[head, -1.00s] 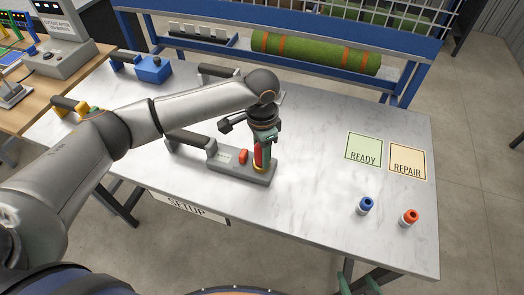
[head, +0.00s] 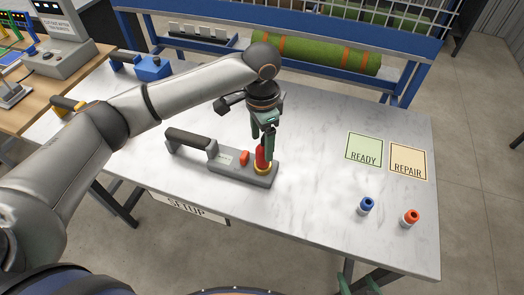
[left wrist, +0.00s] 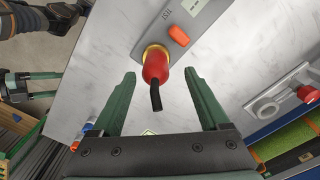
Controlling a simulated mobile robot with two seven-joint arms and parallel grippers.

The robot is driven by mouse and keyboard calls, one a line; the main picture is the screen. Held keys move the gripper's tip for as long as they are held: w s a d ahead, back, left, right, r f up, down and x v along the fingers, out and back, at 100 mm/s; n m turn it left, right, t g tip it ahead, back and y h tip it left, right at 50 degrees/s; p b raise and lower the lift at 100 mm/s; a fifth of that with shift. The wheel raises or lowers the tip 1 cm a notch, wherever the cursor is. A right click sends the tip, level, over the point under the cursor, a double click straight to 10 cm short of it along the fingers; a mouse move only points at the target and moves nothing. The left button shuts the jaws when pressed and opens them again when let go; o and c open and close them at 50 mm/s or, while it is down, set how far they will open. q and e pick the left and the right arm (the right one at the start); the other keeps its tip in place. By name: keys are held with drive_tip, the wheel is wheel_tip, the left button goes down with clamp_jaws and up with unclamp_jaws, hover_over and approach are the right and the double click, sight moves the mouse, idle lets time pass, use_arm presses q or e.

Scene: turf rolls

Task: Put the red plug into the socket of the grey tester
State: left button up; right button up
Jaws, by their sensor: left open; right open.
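The red plug (head: 260,157) stands upright in the yellow-ringed socket of the grey tester (head: 228,168) on the bench. In the left wrist view the plug (left wrist: 155,66) sits within the yellow ring (left wrist: 149,50), its black cable end pointing toward me. How deep it is seated is hard to tell. My left gripper (head: 265,137) is open just above the plug. In the left wrist view its fingers stand apart on either side of the plug, with gaps. My right gripper (head: 357,284) is open at the bottom edge of the head view, away from the tester, and mostly cut off.
An orange button (head: 244,158) is beside the socket. A blue plug (head: 366,205) and an orange-red one (head: 410,218) stand at the right. Green READY (head: 364,149) and tan REPAIR (head: 408,161) cards lie behind them. The bench middle right is clear.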

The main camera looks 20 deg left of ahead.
use_arm(q)
wheel_tip(320, 180, up, 7)
drive_tip(key=shift+r, duration=0.15)
idle(0.6)
